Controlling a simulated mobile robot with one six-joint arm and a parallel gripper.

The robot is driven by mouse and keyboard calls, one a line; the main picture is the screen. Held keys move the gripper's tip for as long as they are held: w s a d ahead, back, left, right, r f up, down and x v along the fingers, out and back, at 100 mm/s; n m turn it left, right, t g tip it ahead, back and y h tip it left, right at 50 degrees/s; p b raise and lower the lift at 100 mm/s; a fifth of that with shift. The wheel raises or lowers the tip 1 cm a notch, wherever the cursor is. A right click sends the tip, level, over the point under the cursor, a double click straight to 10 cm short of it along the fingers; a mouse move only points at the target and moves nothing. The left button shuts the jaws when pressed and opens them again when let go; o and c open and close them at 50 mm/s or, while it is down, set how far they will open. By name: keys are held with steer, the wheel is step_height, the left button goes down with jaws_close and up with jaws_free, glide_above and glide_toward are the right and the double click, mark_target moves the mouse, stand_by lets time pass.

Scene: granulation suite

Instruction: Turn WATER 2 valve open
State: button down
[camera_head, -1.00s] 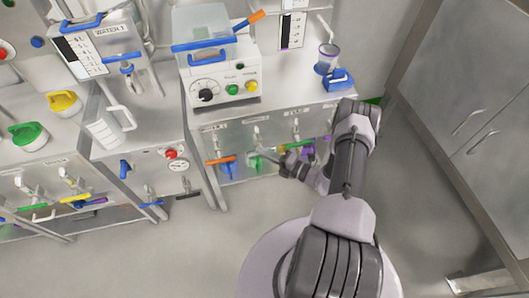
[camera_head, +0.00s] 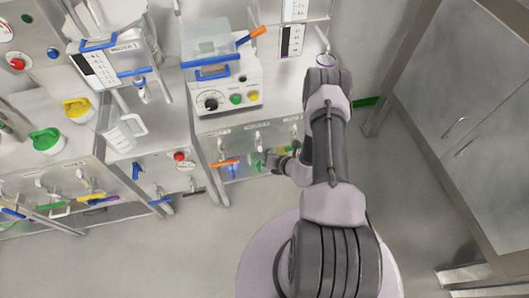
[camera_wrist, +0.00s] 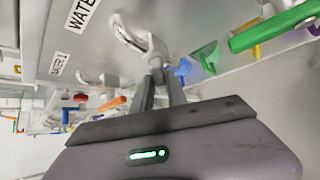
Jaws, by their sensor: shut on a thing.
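The middle tap (camera_head: 258,141) on the bench front, under a label too small to read in the head view, is the valve at my gripper (camera_head: 270,160). In the wrist view its pale body and curved chrome spout (camera_wrist: 128,35) stand beside a label partly reading "WATE" (camera_wrist: 82,12). My gripper's fingers (camera_wrist: 160,82) are close together at the tap's base, closed on the valve handle, which they mostly hide. The neighbouring tap, labelled "WATER 1" (camera_wrist: 58,63), has an orange handle (camera_wrist: 112,103), which also shows in the head view (camera_head: 225,163).
A green handle (camera_wrist: 275,28) is on the other side. A small green piece (camera_wrist: 208,55) and a blue piece (camera_wrist: 182,68) are near the fingers. A control box (camera_head: 228,88) stands on the bench above. Steel cabinets (camera_head: 450,80) are at right; the floor (camera_head: 180,255) in front is clear.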

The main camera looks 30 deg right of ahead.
steer(key=shift+w+a+n+g+h+p, duration=0.15)
steer(key=shift+n+g+h+p, duration=0.25)
steer(key=shift+n+h, duration=0.45)
steer(key=shift+s+a+n+g+h+p, duration=0.15)
steer(key=shift+n+g+h+p, duration=0.25)
steer(key=shift+h, duration=0.85)
steer(key=shift+w+h, duration=0.1)
steer(key=shift+h, duration=0.2)
steer(key=c, duration=1.3)
jaws_free()
steer(key=shift+r, duration=0.2)
